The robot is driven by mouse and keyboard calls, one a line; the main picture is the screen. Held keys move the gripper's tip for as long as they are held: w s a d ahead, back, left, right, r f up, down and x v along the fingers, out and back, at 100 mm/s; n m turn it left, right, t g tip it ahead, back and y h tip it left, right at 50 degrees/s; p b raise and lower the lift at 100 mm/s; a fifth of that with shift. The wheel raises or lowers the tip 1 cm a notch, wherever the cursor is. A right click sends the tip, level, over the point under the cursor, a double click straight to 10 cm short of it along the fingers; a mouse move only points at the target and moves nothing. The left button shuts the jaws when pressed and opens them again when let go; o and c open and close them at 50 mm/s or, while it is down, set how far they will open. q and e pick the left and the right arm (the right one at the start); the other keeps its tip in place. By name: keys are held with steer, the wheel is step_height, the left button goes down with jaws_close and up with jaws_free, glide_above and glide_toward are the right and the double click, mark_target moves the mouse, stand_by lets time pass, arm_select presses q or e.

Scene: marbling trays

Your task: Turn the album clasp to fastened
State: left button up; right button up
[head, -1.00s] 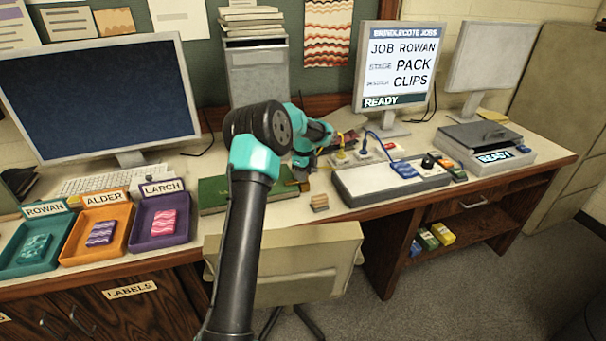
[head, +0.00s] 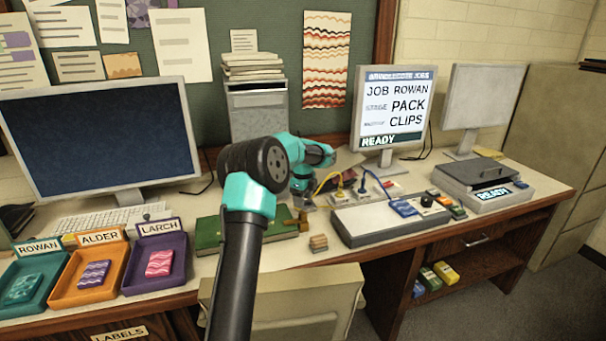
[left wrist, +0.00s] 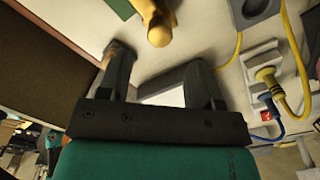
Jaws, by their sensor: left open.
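The green album (head: 208,234) lies flat on the desk, partly hidden behind my left arm in the head view. A brass-coloured clasp (head: 297,222) sits at its right edge; it also shows at the top of the left wrist view (left wrist: 159,30), with a green album corner (left wrist: 118,8) beside it. My left gripper (head: 304,200) is over the desk just behind the clasp. In the left wrist view its two fingers (left wrist: 161,80) are apart with nothing held between them, and the clasp lies beyond them. The clasp's exact turn is hard to tell. My right gripper is out of view.
A small wooden block (head: 318,243) lies right of the clasp. Yellow and blue cables with plugs (head: 363,188) stand close on the right, by a grey control box (head: 385,222). Three labelled trays (head: 128,290) line the left front.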

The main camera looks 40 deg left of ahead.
mark_target(303, 213)
arm_select(q)
step_height(303, 213, up, 11)
stand_by(0.3)
steer(key=shift+f, duration=0.15)
